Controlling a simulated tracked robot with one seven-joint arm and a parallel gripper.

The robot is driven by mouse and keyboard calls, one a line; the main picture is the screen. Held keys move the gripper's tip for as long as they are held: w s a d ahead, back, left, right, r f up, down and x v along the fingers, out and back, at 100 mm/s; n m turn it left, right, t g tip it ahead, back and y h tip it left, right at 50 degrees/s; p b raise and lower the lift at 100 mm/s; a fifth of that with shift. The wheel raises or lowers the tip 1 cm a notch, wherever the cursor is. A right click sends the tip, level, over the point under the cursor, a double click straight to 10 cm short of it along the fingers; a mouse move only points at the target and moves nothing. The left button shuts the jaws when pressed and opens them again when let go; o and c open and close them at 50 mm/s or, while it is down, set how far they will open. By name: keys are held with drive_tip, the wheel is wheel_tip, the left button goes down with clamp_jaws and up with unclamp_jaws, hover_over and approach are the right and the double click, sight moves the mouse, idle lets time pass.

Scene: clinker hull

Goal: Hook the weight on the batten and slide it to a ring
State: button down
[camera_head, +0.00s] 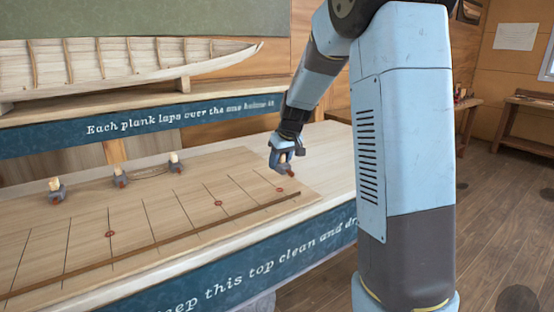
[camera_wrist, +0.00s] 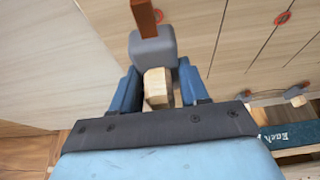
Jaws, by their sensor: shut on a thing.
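My gripper (camera_head: 284,162) is shut on a weight, near the right end of the board. In the wrist view the fingers (camera_wrist: 158,88) grip its pale wooden knob (camera_wrist: 157,86); the weight's grey body (camera_wrist: 153,48) lies beyond, with a brown hook (camera_wrist: 145,16) sticking out. The weight appears held above the board, apart from the batten. The batten (camera_head: 160,244) is a long brown strip along the board's near side. Red rings mark the board: left (camera_head: 110,234), middle (camera_head: 218,203) and right (camera_head: 280,190). The hook partly covers one ring in the wrist view.
Three other weights stand along the board's back edge: left (camera_head: 56,192), middle (camera_head: 120,177) and right (camera_head: 175,164). A model hull (camera_head: 120,62) sits on a shelf behind. The board (camera_head: 155,200) between the weights and batten is clear.

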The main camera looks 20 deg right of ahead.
drive_tip(key=shift+f, duration=3.25)
drive_tip(key=shift+w+f, duration=0.1)
drive_tip(key=shift+f, duration=0.35)
drive_tip(key=shift+w+a, duration=0.3)
drive_tip(key=shift+w, duration=0.7)
drive_tip(key=shift+w+a, duration=0.35)
drive_tip(key=shift+w, duration=0.65)
drive_tip(key=shift+w+a, duration=0.3)
drive_tip(key=shift+w, duration=0.7)
drive_tip(key=shift+f, duration=0.15)
drive_tip(key=shift+c, duration=2.4)
unclamp_jaws()
